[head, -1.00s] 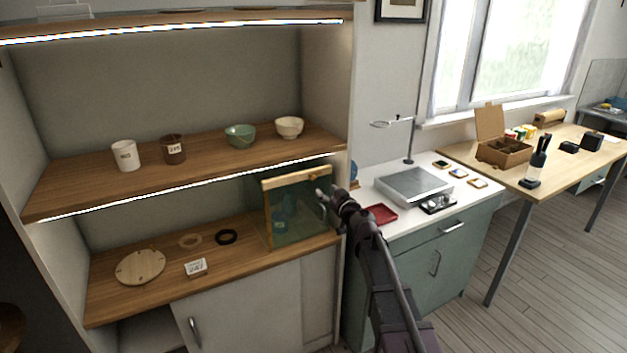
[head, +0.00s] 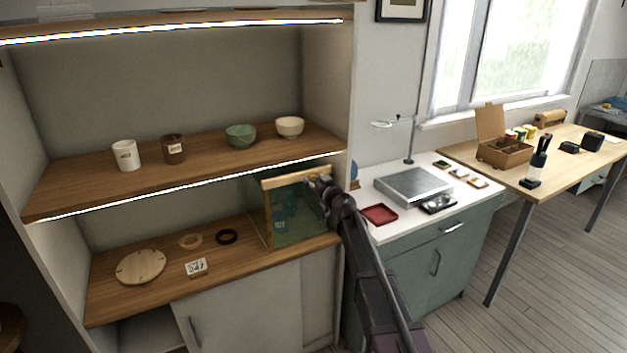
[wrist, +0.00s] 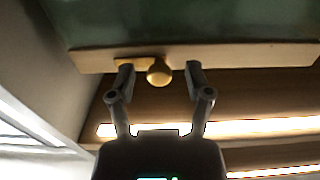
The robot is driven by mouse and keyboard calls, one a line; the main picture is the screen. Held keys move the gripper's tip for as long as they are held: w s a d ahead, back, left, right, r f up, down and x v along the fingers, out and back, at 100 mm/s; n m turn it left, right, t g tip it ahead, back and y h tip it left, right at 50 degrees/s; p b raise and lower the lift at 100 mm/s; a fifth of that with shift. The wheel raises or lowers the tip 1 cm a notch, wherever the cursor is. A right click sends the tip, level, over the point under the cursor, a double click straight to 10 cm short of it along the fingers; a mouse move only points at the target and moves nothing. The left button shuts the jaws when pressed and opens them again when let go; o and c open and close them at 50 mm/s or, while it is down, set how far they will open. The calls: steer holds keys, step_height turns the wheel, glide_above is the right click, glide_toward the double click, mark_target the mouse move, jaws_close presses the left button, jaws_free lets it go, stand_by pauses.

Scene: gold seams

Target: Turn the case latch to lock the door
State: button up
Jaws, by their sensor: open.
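The glass case (head: 288,225) with a light wooden top rail stands at the right end of the lower shelf, with a greenish pane as its door. The wrist view shows the case rail (wrist: 230,55) and the brass latch (wrist: 159,73), a round knob with a flat plate to its left. My gripper (wrist: 158,78) is open, with one finger on each side of the knob and a gap to both. In the head view my gripper (head: 316,184) is at the upper right of the case front and hides the latch.
The shelf above (head: 200,165) holds cups and bowls and lies close over the case. A wooden disc (head: 141,267), rings and a numbered card (head: 196,267) lie left of the case. A white counter (head: 395,228) with a scale (head: 413,186) is to the right.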

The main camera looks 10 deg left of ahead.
jaws_close()
steer(key=shift+m, duration=0.5)
steer(key=m, duration=0.3)
steer(key=shift+m, duration=0.3)
steer(key=m, duration=1.3)
steer(key=shift+m, duration=0.3)
